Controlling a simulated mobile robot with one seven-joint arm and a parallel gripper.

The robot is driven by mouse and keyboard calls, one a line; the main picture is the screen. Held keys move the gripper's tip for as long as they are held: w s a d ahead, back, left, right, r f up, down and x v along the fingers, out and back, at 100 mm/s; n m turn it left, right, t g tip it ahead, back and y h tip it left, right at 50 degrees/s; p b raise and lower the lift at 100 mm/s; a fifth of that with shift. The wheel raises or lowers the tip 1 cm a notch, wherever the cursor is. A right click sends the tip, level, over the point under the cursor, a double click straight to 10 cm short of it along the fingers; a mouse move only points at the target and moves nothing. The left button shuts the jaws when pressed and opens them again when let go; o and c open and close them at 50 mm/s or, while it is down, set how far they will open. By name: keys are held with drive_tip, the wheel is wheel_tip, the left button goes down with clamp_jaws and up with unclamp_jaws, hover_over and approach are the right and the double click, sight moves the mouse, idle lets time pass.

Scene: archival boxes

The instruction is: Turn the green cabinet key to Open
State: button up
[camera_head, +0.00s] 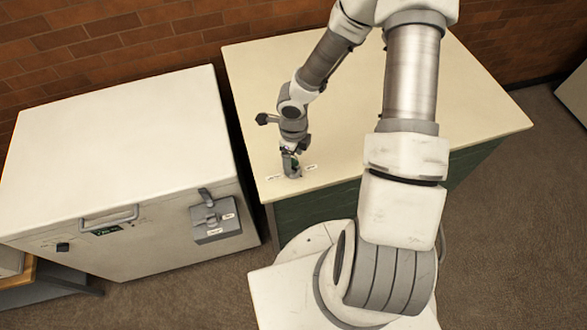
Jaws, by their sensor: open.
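The cabinet (400,120) has a cream top and dark green sides. My gripper (291,168) points down at the front left part of this top, between two small white labels. The left label (273,178) and the right label (311,168) are too small to read. A bit of green, which looks like the green key (287,162), shows among the fingers. My gripper is open around or just beside it; I cannot tell whether the fingers touch it. The fingers hide most of the key, and its turn angle cannot be made out.
A white chest (120,150) stands to the left, with a handle (109,217), a dark knob (63,247) and a grey latch box (215,220) on its front. A narrow gap parts it from the cabinet. A brick wall runs behind. Carpet at the right is clear.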

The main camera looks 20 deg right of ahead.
drive_tip(key=shift+r, duration=0.1)
drive_tip(key=shift+r, duration=4.4)
drive_tip(key=shift+c, duration=0.2)
